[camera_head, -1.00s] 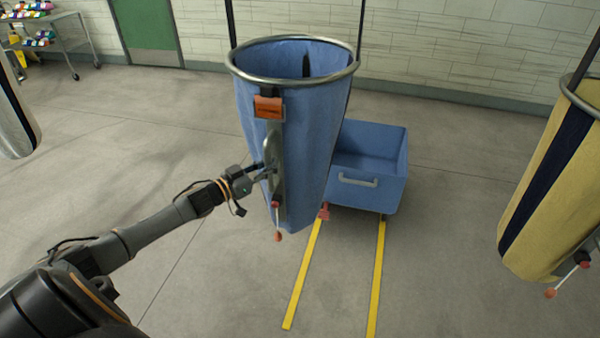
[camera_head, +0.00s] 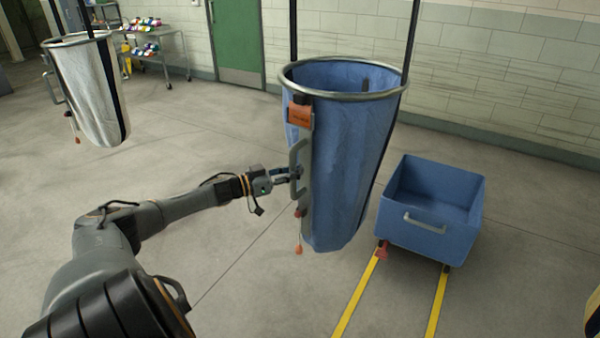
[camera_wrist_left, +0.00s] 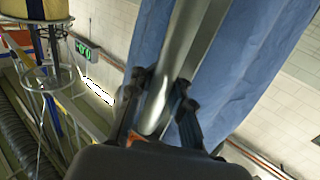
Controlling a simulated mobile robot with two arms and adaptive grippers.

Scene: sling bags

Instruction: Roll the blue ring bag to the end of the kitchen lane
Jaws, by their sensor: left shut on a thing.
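The blue ring bag (camera_head: 350,160) hangs from dark straps by a metal ring at its top, in the middle of the head view. It has an orange tag, a grey vertical handle and a red-tipped cord on its left side. My left gripper (camera_head: 294,178) is shut on that handle; the left wrist view shows its fingers (camera_wrist_left: 160,108) on either side of the grey bar, with blue cloth behind. My right gripper is not in view. Yellow floor lines (camera_head: 357,295) run towards the front from a blue cart.
The blue cart (camera_head: 432,215), open and empty, stands right of the bag, near the wall. A white bag (camera_head: 97,95) hangs at the left. A metal shelf cart (camera_head: 170,55) with colourful items stands by the green door (camera_head: 237,40). The floor between is clear.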

